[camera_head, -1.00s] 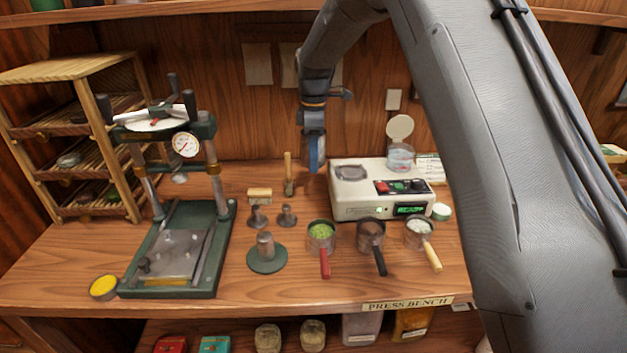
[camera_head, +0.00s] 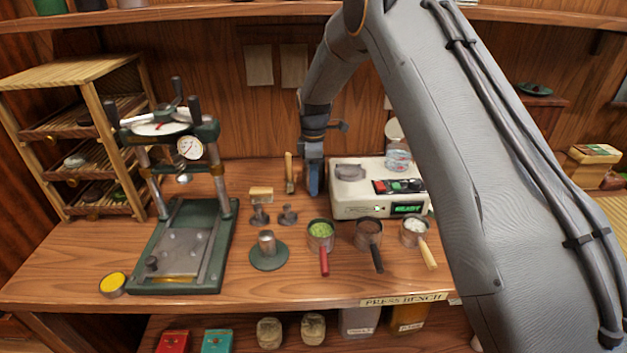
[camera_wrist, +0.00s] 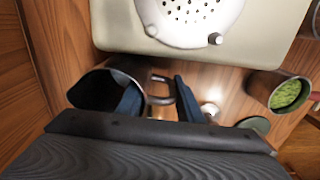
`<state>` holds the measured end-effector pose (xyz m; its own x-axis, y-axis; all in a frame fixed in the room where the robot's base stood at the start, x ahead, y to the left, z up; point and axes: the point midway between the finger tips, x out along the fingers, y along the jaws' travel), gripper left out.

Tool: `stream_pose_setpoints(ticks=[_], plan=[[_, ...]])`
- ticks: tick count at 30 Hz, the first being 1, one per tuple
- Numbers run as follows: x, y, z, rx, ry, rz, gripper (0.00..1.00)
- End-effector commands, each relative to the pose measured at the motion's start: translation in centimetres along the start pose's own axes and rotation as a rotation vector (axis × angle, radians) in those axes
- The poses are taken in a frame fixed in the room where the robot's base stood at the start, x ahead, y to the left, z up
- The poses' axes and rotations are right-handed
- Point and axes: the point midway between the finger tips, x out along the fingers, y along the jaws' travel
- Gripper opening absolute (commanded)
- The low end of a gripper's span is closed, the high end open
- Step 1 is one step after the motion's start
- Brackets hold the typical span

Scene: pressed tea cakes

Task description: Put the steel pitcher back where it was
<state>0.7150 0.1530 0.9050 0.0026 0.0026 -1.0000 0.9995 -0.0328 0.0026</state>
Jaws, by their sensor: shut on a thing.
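My gripper (camera_head: 313,190) is low over the bench, just left of the white steamer machine (camera_head: 352,206). In the wrist view its two blue fingers (camera_wrist: 158,100) are shut on the steel pitcher (camera_wrist: 92,82), on its handle side. Whether one finger is inside the rim, and whether the pitcher's base touches the bench, I cannot tell. The pitcher is hidden in the head view.
The machine's perforated disc (camera_wrist: 190,15) is close by in the wrist view. A brush (camera_head: 289,172) stands left of my gripper. Cups of green leaf (camera_head: 320,236), brown matter (camera_head: 368,234) and white matter (camera_head: 413,231) stand in front. The press (camera_head: 185,240) is further left.

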Motion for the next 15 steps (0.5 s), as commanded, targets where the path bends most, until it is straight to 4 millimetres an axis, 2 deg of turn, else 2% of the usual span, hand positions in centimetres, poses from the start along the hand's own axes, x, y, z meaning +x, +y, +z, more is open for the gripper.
stream_pose_setpoints(ticks=[6, 7, 9, 10, 15], plan=[[0.39, 0.02, -0.01, 0.000, 0.000, 0.000, 0.00], [0.40, -0.01, 0.00, 0.000, 0.000, -0.001, 0.36], [0.36, -0.02, 0.00, 0.000, 0.000, -0.001, 0.48], [0.36, -0.02, -0.01, 0.000, 0.000, -0.001, 0.52], [0.35, -0.02, -0.01, 0.000, 0.000, -0.001, 0.52]])
